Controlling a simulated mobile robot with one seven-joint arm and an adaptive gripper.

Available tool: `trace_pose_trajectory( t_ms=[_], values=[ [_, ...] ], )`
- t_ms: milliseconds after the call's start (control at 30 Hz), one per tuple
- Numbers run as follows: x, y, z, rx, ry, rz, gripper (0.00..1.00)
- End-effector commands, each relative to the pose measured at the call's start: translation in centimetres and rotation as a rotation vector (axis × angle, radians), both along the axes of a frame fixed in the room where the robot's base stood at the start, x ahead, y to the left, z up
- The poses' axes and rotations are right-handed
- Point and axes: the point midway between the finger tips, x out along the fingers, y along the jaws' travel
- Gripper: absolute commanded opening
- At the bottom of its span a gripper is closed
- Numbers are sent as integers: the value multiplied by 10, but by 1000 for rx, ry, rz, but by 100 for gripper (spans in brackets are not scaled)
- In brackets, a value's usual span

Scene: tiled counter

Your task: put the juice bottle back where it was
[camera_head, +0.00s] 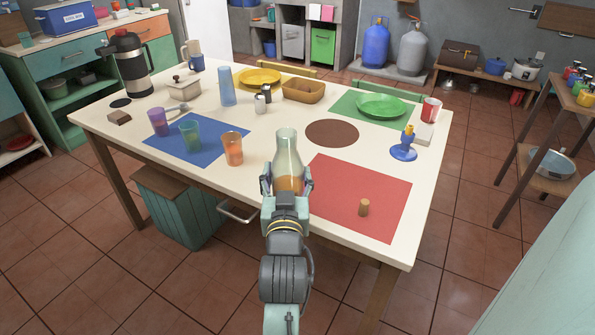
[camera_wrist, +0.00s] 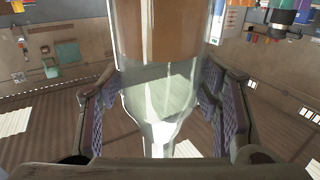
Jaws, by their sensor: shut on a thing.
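The juice bottle (camera_head: 288,158) is clear glass with orange juice in its lower part. It is upright at the near edge of the white table (camera_head: 205,187), just left of the red mat (camera_head: 345,180). A small cork-like cylinder (camera_head: 364,207) stands on the red mat.
Purple (camera_head: 158,122), green (camera_head: 190,135) and orange (camera_head: 232,148) cups stand on or near the blue mat (camera_head: 208,148), left of the bottle. A brown round mat (camera_head: 332,133) lies bare behind. A blue candle holder (camera_head: 404,150) stands right. Most of the red mat is clear.

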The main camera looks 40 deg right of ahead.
Motion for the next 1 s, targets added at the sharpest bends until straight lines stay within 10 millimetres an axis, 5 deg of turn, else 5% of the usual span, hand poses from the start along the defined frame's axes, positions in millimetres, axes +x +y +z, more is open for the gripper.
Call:
trace_pose_trajectory(
  t_ms=[600, 1000],
  values=[
    [87, -91, -7, -2, -2, -4, 15],
    [95, -100, -40, 1, -1, -5, 15]
  ],
)
